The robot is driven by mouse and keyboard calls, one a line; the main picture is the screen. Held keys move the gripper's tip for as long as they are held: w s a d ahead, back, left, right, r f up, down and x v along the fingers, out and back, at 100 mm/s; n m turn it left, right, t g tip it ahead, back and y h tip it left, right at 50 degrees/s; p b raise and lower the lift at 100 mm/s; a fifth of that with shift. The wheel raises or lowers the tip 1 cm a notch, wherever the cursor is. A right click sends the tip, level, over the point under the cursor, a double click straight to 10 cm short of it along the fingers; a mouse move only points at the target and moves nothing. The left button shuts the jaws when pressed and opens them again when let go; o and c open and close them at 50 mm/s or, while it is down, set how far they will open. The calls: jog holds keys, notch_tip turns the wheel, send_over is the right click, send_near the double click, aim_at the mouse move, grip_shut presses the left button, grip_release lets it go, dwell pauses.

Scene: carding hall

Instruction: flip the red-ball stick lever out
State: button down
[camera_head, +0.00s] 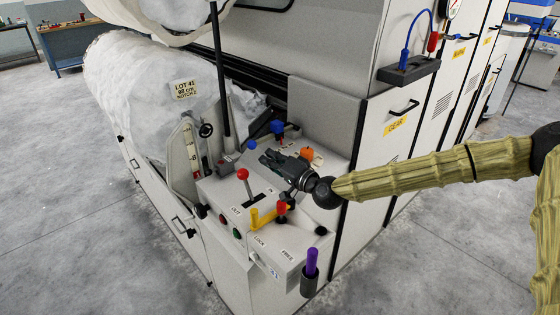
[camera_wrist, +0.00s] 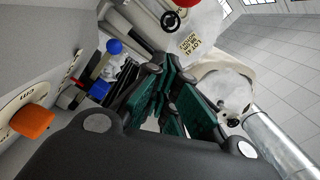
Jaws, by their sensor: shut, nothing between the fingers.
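The red-ball stick lever (camera_head: 243,175) stands on the light grey machine panel (camera_head: 222,192). Its stick rises from a dark slot between an OUT label and another small label, leaning slightly to the left in the picture. My gripper (camera_head: 266,158) is shut and empty, above the panel to the upper right of the red ball and apart from it. Its shut fingers (camera_wrist: 160,85) fill the middle of the wrist view. I cannot make out the lever for certain in the wrist view.
Close by are a blue ball knob (camera_head: 277,126), an orange knob (camera_head: 306,153), a yellow handle (camera_head: 262,217), a black handwheel (camera_head: 206,130) and a tall dark post (camera_head: 220,75). A purple-handled tool (camera_head: 312,262) sits in a front holder. Space above the panel's left front is open.

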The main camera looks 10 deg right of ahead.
aim_at(243, 170)
jog(key=a, duration=0.1)
jog(key=s+a+f, duration=0.1)
jog(key=a+p, duration=0.1)
jog(key=shift+s+a+f, duration=0.1)
jog(key=shift+s+f, duration=0.25)
jog(key=shift+f, duration=0.05)
jog(key=shift+s+a+f+n+b, duration=0.1)
jog(key=shift+s+a+n+b, duration=0.15)
jog(key=shift+s+a+n, duration=0.6)
jog(key=shift+s+a+f+n+b, duration=0.1)
jog(key=shift+s+a+n+b, duration=0.15)
jog(key=shift+s+a+n, duration=0.55)
jog(key=shift+w+a, duration=0.15)
jog(key=shift+w, duration=0.15)
jog(key=shift+r, duration=0.15)
